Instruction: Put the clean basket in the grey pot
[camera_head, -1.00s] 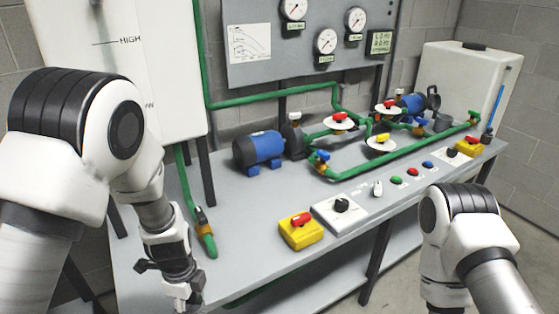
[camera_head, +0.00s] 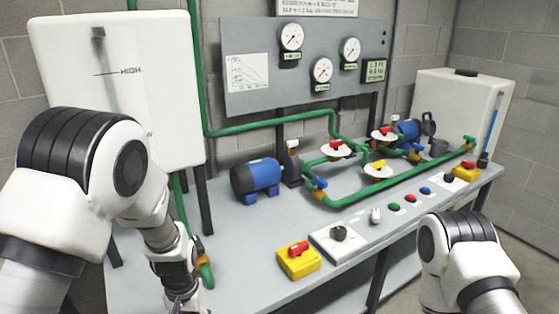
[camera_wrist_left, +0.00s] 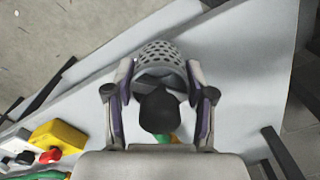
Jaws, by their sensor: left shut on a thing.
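My left gripper (camera_wrist_left: 160,82) is shut on a light grey basket (camera_wrist_left: 162,57) with rows of dark holes. The basket sits between the two fingers in the left wrist view, above the bench top. In the head view my left gripper (camera_head: 184,301) is at the bottom edge, near the bench's left front, with its tips cut off; the basket cannot be made out there. A small dark grey pot (camera_head: 440,148) stands far off at the right back of the bench, by the blue motor. My right arm enters at lower right; its gripper is out of view.
The bench (camera_head: 235,225) carries green pipes (camera_head: 385,188), a blue motor (camera_head: 256,178), red and yellow valves and a yellow switch box (camera_head: 298,262). A white tank (camera_head: 465,105) stands at the right back. A dark rounded part (camera_wrist_left: 160,110) shows between my fingers.

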